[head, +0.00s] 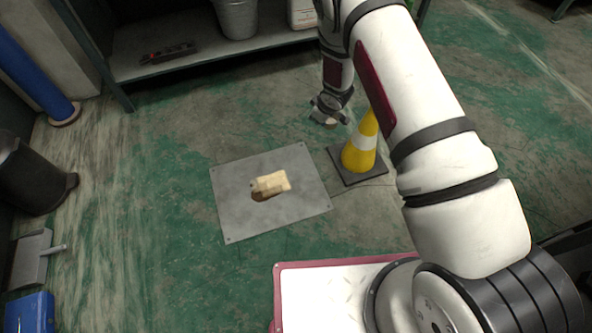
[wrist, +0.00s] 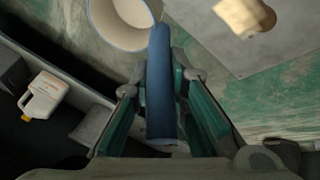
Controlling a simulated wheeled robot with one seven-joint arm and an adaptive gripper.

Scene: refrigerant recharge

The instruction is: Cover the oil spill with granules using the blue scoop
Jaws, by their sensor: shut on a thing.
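My gripper (head: 328,108) hangs above the floor, left of and behind the yellow cone in the head view. In the wrist view my gripper (wrist: 160,84) is shut on the long blue scoop (wrist: 160,65), which lies between its fingers. I cannot tell whether the scoop holds granules. A tan heap of granules (head: 271,183) lies on a grey metal plate (head: 235,213). A dark part of the oil spill (head: 262,196) shows at the heap's lower left edge. The heap also shows in the wrist view (wrist: 243,15).
The yellow cone (head: 361,151) stands right of the plate. The low shelf (head: 205,55) runs along the back, with a white jug (head: 302,14) on it. A dustpan (head: 32,258), dark bin (head: 32,175) and blue box (head: 30,312) are at left. Floor around the plate's left is clear.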

